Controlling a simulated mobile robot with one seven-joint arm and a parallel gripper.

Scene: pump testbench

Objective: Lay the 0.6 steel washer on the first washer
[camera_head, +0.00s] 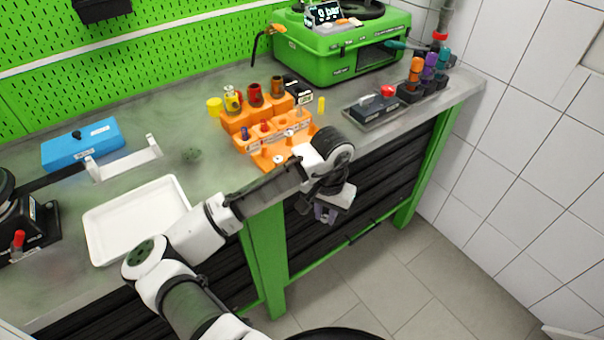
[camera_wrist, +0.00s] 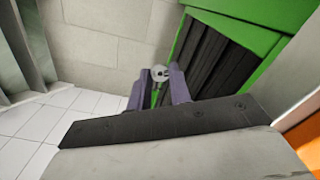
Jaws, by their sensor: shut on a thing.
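My gripper (camera_head: 325,214) hangs in front of the bench's front edge, to the right of a green leg and below the bench top. In the wrist view my gripper (camera_wrist: 160,88) is shut on a small round grey steel washer (camera_wrist: 161,73) with a hole in it, held at the fingertips. In the head view the held washer is too small to make out. A small pale washer-like disc (camera_head: 278,159) shows on the front of the orange stepped holder (camera_head: 262,150). I cannot tell whether it is the first washer.
The orange holder carries several coloured parts. A white tray (camera_head: 92,222) and a blue box (camera_head: 82,146) are to the left. A green compressor unit (camera_head: 340,62) stands behind. A dark switch box (camera_head: 374,112) is to the right. The floor before the bench is free.

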